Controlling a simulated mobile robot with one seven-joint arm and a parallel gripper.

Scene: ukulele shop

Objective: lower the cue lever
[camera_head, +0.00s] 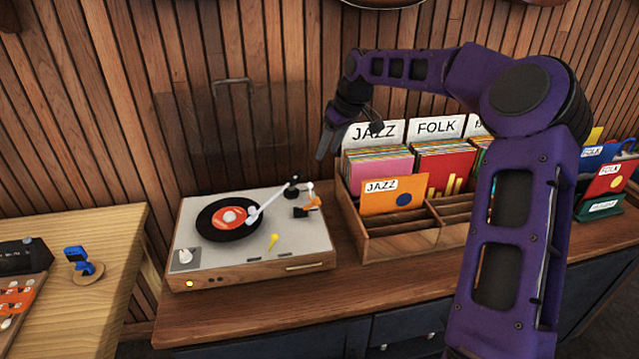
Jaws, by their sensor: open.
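A turntable (290,225) with a grey top and wooden sides sits on the counter, left of centre. A black record with a red label (231,217) lies on it, and the white tonearm (265,205) reaches over the record. A small orange lever (314,203) stands beside the tonearm base and looks like the cue lever. A small yellow lever (272,241) stands nearer the front. My gripper (323,150) is open and empty, in the air above and behind the turntable's right side, apart from both levers. Whether the stylus touches the record is too small to tell.
A clear lid (235,125) stands raised behind the turntable. A wooden record crate (400,243) with JAZZ and FOLK dividers stands close on the right. A lighter wooden table (110,235) with small devices is at the left. A strip of counter in front is clear.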

